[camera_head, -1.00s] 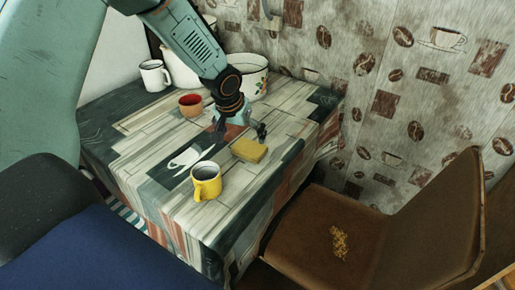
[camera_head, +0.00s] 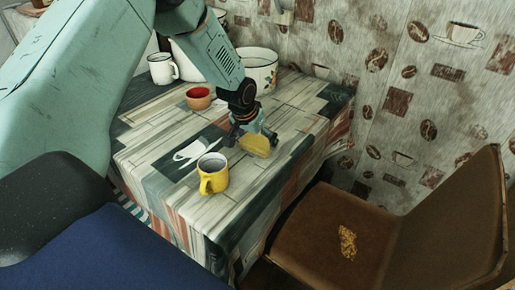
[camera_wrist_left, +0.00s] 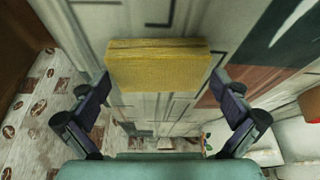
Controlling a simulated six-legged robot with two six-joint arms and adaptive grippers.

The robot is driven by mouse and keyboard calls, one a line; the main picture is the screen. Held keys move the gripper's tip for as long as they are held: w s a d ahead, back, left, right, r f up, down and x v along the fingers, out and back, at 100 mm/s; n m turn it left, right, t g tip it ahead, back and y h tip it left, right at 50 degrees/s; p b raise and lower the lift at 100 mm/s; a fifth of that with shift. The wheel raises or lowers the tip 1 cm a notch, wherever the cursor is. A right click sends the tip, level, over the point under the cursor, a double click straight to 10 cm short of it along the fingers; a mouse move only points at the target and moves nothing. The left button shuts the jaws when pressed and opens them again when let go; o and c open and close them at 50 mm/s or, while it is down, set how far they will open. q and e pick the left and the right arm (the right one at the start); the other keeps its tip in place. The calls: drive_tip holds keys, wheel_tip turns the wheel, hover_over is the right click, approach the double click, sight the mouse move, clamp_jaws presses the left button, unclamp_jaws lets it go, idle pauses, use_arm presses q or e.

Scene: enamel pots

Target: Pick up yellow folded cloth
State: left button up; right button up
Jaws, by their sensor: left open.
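The yellow folded cloth (camera_head: 256,144) lies on the table, partly hidden by my left gripper (camera_head: 250,135) in the head view. In the left wrist view the cloth (camera_wrist_left: 158,65) is a flat yellow block in front of the fingers, about midway between them. My left gripper (camera_wrist_left: 162,105) is open, with one finger towards each side of the cloth. I cannot tell whether a finger touches it. My right gripper is not in view.
A yellow mug (camera_head: 213,176) stands on the table (camera_head: 180,203) in front of the cloth. A red-orange cup (camera_head: 198,98), a white mug (camera_head: 162,70) and a white flowered pot (camera_head: 258,70) stand farther back. A brown chair (camera_head: 310,225) is at the right.

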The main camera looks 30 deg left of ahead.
sight(257, 141)
use_arm(q)
drive_tip(key=shift+w+d+f, duration=0.1)
drive_tip(key=shift+w+f, duration=0.05)
drive_tip(key=shift+f, duration=0.05)
drive_tip(key=shift+r, duration=0.1)
drive_tip(key=shift+c, duration=0.8)
drive_tip(key=c, duration=0.5)
drive_tip(key=shift+c, duration=0.2)
wheel_tip(257, 141, up, 9)
drive_tip(key=p, duration=0.2)
drive_tip(key=shift+p, duration=0.35)
drive_tip(key=shift+r, duration=0.45)
